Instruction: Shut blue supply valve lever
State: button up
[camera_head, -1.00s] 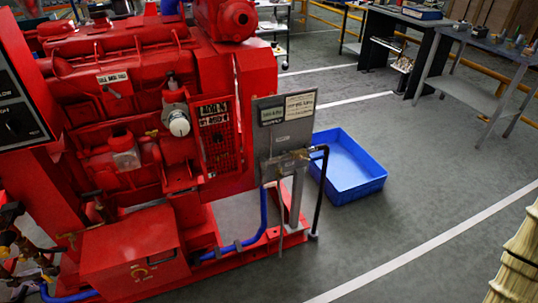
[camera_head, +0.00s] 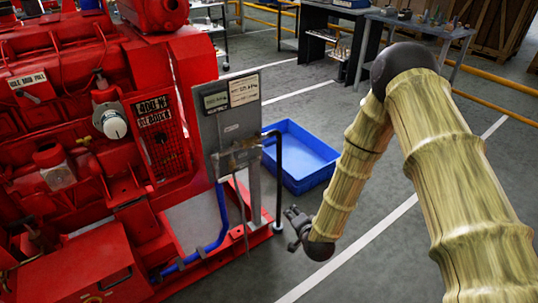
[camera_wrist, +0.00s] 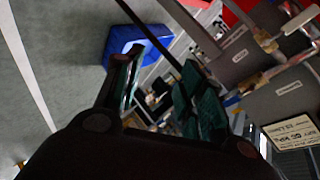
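A grey panel (camera_head: 214,125) with labels stands at the right end of the red pumpset, and it also shows in the wrist view (camera_wrist: 262,52). Brass-coloured valve fittings (camera_head: 238,156) sit on its lower part, with a blue pipe (camera_head: 222,212) rising below them. The blue supply valve lever is too small to make out surely. My gripper (camera_head: 297,222) is right of and below the fittings, apart from them. In the wrist view my gripper (camera_wrist: 160,85) has its dark green fingers spread, with nothing held between them.
A black upright pipe (camera_head: 278,180) stands between the panel and my gripper. A blue tray (camera_head: 306,178) lies on the floor behind it. Workbenches (camera_head: 425,25) stand at the back.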

jog(key=w+a+r+m+t+b, duration=0.2)
jog(key=w+a+r+m+t, duration=0.15)
jog(key=w+r, duration=0.5)
jog(key=m+t+y+b, duration=0.1)
jog(key=m+t, duration=0.1)
jog(key=t, duration=0.1)
send_near(271, 144)
jog(key=x, duration=1)
jog(key=shift+w, duration=0.2)
jog(key=shift+a, duration=0.1)
grip_shut()
